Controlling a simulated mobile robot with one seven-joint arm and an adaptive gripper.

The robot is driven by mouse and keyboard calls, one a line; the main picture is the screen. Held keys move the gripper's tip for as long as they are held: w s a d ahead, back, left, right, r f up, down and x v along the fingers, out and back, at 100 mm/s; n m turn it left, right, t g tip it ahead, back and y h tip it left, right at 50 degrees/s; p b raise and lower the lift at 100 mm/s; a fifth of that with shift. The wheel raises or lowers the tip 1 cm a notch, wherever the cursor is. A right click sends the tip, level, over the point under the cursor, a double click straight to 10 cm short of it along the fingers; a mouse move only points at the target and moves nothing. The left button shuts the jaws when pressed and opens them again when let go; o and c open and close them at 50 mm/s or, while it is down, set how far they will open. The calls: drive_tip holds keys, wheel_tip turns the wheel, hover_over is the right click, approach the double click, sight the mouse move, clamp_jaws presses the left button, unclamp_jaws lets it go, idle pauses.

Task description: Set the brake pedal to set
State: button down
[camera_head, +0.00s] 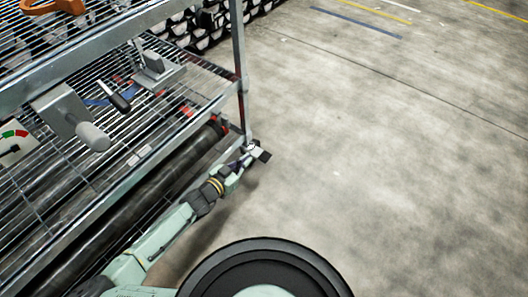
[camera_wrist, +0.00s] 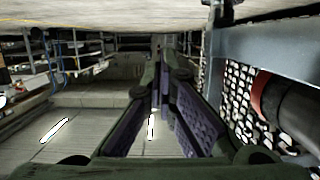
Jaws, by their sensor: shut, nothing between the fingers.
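My gripper (camera_head: 259,153) is beyond the lower corner of the rack, over the floor. In the wrist view its two dark fingers (camera_wrist: 160,62) meet at the tips, shut and empty. A grey pedal-like plate on a bracket (camera_head: 152,64) sits on the rack's wire deck; it looks like the brake pedal. It is up and to the left of my gripper, well apart from it. I cannot tell its setting, and I cannot make it out in the wrist view.
A black-handled lever (camera_head: 119,101), a grey lever (camera_head: 92,135) and a red-green dial (camera_head: 14,141) are on the rack. The rack post (camera_head: 240,70) stands close to my gripper. A dark pipe with a red ring (camera_wrist: 290,105) is at right. Open floor (camera_head: 400,150) lies right.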

drive_tip(key=b, duration=0.2)
hover_over(262, 159)
drive_tip(key=f, duration=0.2)
drive_tip(key=shift+s+f, duration=0.2)
drive_tip(key=shift+f, duration=0.1)
drive_tip(key=f+b, duration=0.1)
drive_tip(key=f, duration=0.2)
drive_tip(key=shift+w+f, duration=0.1)
drive_tip(key=shift+w, duration=0.1)
drive_tip(key=shift+f, duration=0.35)
